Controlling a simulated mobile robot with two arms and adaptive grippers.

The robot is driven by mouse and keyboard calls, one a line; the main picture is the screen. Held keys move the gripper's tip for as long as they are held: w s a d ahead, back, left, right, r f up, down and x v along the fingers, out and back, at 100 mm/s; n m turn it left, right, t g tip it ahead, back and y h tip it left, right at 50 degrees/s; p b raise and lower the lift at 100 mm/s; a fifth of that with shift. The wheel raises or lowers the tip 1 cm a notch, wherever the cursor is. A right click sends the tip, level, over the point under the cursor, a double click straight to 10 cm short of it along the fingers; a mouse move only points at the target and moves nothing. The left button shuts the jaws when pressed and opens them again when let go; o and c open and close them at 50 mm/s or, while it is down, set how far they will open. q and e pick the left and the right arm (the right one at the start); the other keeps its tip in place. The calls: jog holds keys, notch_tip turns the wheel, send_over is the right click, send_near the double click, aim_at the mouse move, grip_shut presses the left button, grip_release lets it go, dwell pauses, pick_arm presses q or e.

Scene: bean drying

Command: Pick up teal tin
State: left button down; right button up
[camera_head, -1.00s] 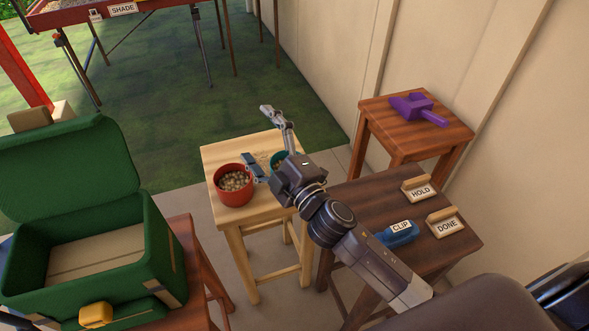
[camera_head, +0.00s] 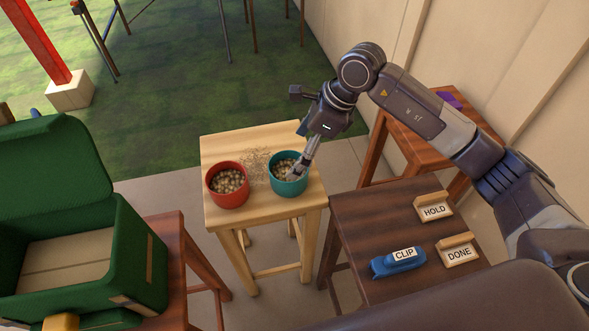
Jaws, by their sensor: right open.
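The teal tin (camera_head: 290,184) stands upright on the light wooden stool, at its right side, filled with pale beans. My right gripper (camera_head: 299,152) points down at the tin from behind and right. One finger reaches over the tin's right rim, at or in the beans; the other finger is partly hidden behind the gripper. The gripper is open, and the tin rests on the stool. My left gripper is not in view.
A red tin (camera_head: 228,186) of beans stands close left of the teal tin on the stool (camera_head: 263,218). An open green case (camera_head: 130,240) is at left.

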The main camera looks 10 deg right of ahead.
aim_at(288, 167)
jog(key=shift+h, duration=0.3)
jog(key=p+x, duration=0.2)
jog(key=x, duration=0.4)
jog(key=shift+d+f, duration=0.1)
jog(key=shift+f, duration=0.65)
jog(key=shift+w+r, duration=0.1)
jog(key=c, duration=1.5)
